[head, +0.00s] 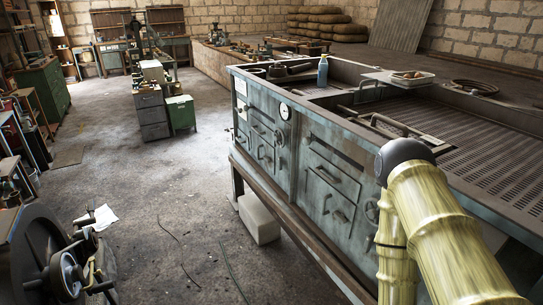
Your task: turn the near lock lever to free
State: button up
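Part of a belt-drive machine (35,250) shows at the lower left, cut off by the picture's edge. It has a large dark wheel and a smaller pulley (68,273) in front of it. Thin rods or lever-like parts (100,287) stick out on its right side. They are small and dark, and I cannot tell which is the near lock lever or how it is set. My gripper is out of view. Only pale yellow links of my arm show at the lower right, far from the machine.
A long grey-green workbench (320,185) with drawers fills the right side, under my arm. A pale box (259,218) stands by its legs. Open floor lies between machine and bench.

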aim_at(281, 162)
jog(key=u, duration=0.35)
jog(key=i, duration=1.75)
